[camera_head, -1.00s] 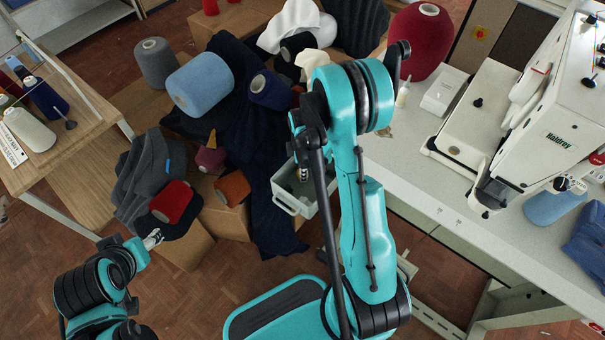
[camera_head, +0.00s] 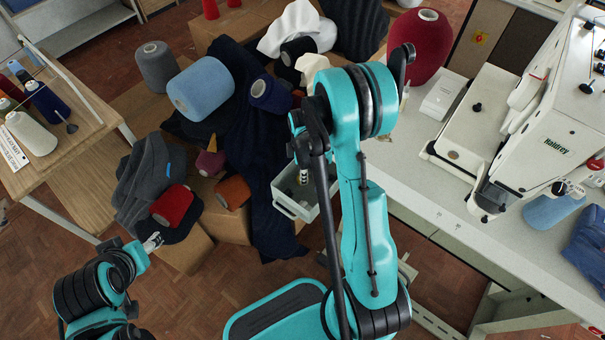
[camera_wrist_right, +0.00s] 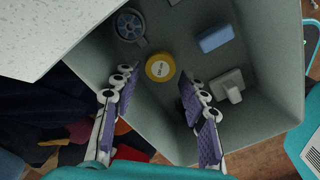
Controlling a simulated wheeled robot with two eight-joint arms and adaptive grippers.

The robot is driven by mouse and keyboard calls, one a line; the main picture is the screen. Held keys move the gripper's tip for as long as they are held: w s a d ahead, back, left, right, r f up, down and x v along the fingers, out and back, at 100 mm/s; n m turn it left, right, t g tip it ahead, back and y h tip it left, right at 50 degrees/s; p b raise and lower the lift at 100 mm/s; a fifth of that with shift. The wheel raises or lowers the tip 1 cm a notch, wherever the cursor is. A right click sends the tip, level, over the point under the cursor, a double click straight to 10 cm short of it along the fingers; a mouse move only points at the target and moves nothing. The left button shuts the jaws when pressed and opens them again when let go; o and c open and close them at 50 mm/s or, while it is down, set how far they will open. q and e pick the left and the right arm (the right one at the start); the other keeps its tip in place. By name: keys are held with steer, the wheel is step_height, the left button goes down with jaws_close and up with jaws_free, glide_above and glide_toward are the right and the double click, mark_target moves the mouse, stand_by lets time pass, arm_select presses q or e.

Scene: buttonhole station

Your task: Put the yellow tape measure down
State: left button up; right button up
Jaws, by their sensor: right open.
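The yellow tape measure (camera_wrist_right: 160,67) is a round yellow piece with a pale label, inside a grey bin (camera_wrist_right: 85,45) in the right wrist view. It appears to lie on the bin's floor. My right gripper (camera_wrist_right: 158,84) is open above it, with the tape measure showing between and beyond the fingertips, apparently untouched. In the head view the bin (camera_head: 282,190) stands beside the worktable, partly behind my right arm, and the tape measure cannot be made out. My left gripper (camera_head: 152,242) is at lower left, near a dark cloth; its jaws are too small to read.
The bin also holds a dark wheel-like reel (camera_wrist_right: 129,25), a blue block (camera_wrist_right: 216,38) and a grey plate-like part (camera_wrist_right: 229,87). A white machine (camera_head: 545,135) stands on the worktable (camera_head: 415,180) at right. Yarn cones and cloth crowd the boxes left of the bin.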

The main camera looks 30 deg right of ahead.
steer(key=s+a+r+m+t+p, duration=0.1)
steer(key=s+a+r+m, duration=0.1)
steer(key=r, duration=0.6)
steer(key=s+a+r+m+t+p, duration=0.1)
steer(key=a+r+m, duration=0.1)
steer(key=r, duration=0.5)
steer(key=s+a+r+m+t+p, duration=0.1)
steer(key=s+a+r+m, duration=0.15)
steer(key=r, duration=0.55)
steer(key=s+a+r+m+t, duration=0.4)
steer(key=s+m, duration=0.3)
steer(key=shift+a+r, duration=0.2)
steer(key=shift+r, duration=0.05)
